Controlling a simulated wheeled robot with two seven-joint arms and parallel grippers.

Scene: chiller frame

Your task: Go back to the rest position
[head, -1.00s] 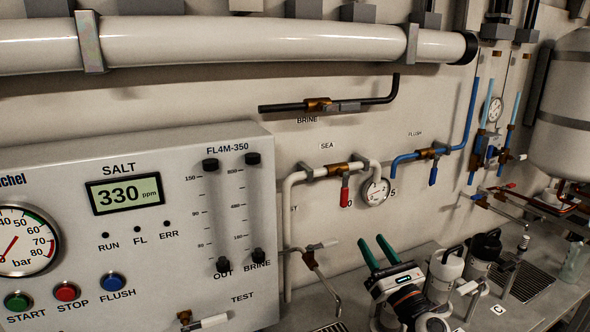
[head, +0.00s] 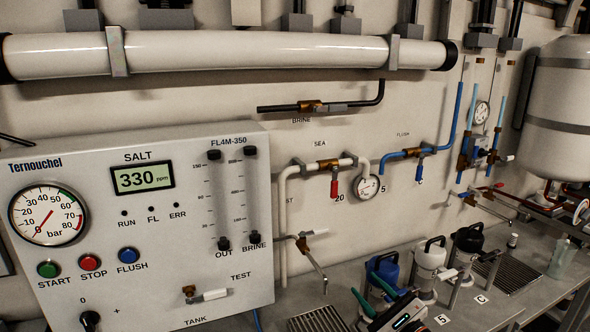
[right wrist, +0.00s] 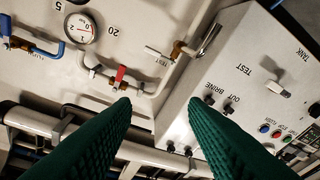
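My right gripper (head: 388,285) is low in the head view, in front of the bench with the filter housings. Its two green fingers are spread apart with nothing between them. The right wrist view shows the same open fingers (right wrist: 158,115), with the wall piping and the grey control panel (right wrist: 245,85) beyond them. The fingers appear clear of the pipes and the panel. My left gripper is not in view.
The control panel (head: 140,215) fills the left of the head view. Blue, white and black-topped housings (head: 430,262) stand on the bench behind my right gripper. Valves and a gauge (head: 368,187) project from the wall. A large tank (head: 560,110) stands at right.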

